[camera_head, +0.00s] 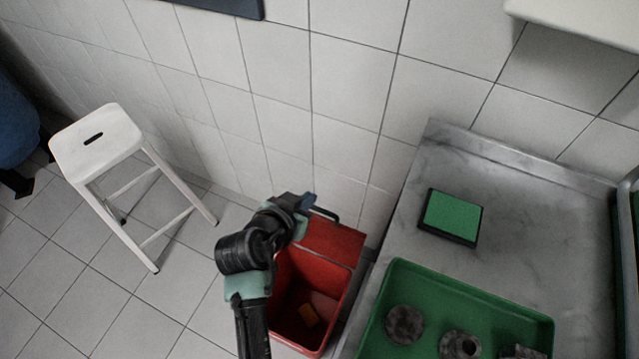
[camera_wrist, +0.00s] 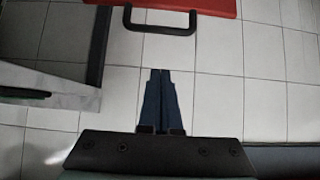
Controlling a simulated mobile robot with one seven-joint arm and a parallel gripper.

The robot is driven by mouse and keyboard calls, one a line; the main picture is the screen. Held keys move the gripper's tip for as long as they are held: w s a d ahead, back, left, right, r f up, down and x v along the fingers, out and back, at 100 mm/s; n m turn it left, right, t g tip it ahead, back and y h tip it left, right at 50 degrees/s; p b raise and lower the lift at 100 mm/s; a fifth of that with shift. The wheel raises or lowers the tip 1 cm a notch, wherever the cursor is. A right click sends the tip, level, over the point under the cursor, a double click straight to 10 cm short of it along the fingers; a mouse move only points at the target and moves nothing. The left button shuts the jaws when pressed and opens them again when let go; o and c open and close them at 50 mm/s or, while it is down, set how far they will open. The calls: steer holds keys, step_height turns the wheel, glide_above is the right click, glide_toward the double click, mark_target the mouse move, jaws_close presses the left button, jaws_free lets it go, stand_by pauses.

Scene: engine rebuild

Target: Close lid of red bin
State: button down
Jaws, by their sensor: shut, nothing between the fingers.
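The red bin (camera_head: 337,322) stands on the floor between the wall and the counter. Its interior is visible from above, so it is open. Its red lid (camera_head: 338,240) is raised at the wall side; part of it also shows in the wrist view (camera_wrist: 200,4). A black handle (camera_wrist: 160,29) sticks out from the lid's edge; it also shows in the head view (camera_head: 326,213). My gripper (camera_wrist: 160,72) is shut and empty, with its fingertips a little apart from the handle in the wrist view. In the head view my gripper (camera_head: 307,201) is beside the handle, at the lid's upper edge.
The grey counter (camera_head: 540,230) is to the right, with a green tray (camera_head: 400,275) of metal parts and a green-topped black box (camera_head: 450,217). A white stool (camera_head: 95,143) stands left. The tiled wall (camera_head: 350,80) is close behind.

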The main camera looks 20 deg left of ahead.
mark_target(314, 207)
steer(key=w+f, duration=0.1)
steer(key=f, duration=0.1)
steer(key=w+f, duration=0.1)
steer(key=f, duration=0.1)
steer(key=w+f, duration=0.1)
steer(key=f, duration=0.1)
steer(key=shift+w+d+f, duration=0.1)
steer(key=shift+w+f, duration=0.05)
steer(key=shift+f, duration=0.15)
steer(key=shift+f, duration=0.2)
stand_by(0.4)
